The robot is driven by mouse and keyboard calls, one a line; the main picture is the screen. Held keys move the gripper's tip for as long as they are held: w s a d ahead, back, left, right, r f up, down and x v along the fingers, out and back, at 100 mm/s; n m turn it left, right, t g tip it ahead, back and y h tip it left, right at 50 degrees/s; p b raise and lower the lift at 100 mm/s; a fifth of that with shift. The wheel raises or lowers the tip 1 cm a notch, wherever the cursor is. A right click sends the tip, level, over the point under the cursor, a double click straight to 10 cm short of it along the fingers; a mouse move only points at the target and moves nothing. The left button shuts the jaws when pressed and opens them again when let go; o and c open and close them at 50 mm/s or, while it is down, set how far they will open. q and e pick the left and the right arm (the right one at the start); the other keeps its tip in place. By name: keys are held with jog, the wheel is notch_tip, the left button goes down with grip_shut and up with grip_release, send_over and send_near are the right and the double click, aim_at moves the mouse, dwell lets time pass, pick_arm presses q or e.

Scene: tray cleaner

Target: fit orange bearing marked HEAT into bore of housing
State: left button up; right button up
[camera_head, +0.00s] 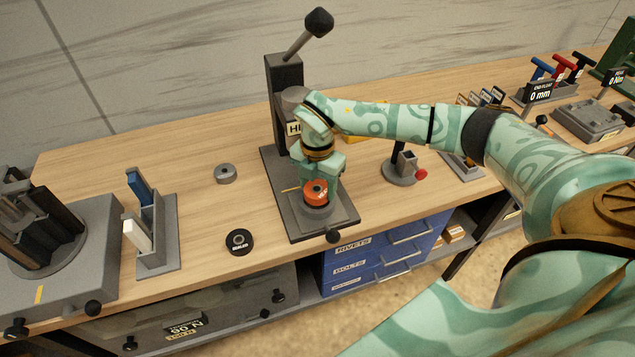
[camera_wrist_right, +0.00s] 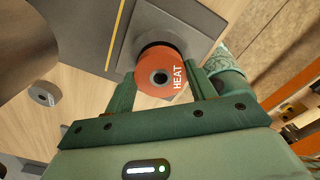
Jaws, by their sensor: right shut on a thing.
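The orange bearing (camera_head: 316,192), marked HEAT, is between the fingers of my right gripper (camera_head: 319,185). In the right wrist view the bearing (camera_wrist_right: 160,68) shows its lettering and its dark centre hole, with a finger on each side. A grey housing (camera_head: 315,212) stands on the press base directly below the bearing in the head view. In the wrist view a grey block (camera_wrist_right: 190,18) and a dark round edge lie behind the bearing. The bearing covers the bore, so I cannot tell whether it is above the bore or partly in it. My left gripper is out of view.
The press column (camera_head: 283,85) with its lever rises just behind my right gripper. A black ring (camera_head: 239,241) and a grey ring (camera_head: 225,173) lie on the bench to the left. A stand (camera_head: 156,235) with blue and white pieces is farther left. A small red-knobbed device (camera_head: 404,167) is at right.

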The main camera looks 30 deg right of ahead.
jog(key=shift+p, duration=0.55)
dwell(0.6)
jog(key=shift+f+b, duration=0.6)
jog(key=shift+f, duration=0.45)
jog(key=shift+r, duration=0.2)
jog(key=shift+r+p, duration=0.65)
jog(key=shift+p, duration=0.15)
jog(key=shift+p, duration=0.7)
dwell(1.1)
jog(key=shift+f+b, duration=0.4)
jog(key=shift+f, duration=0.4)
jog(key=o, duration=1.2)
jog(key=shift+r, duration=0.1)
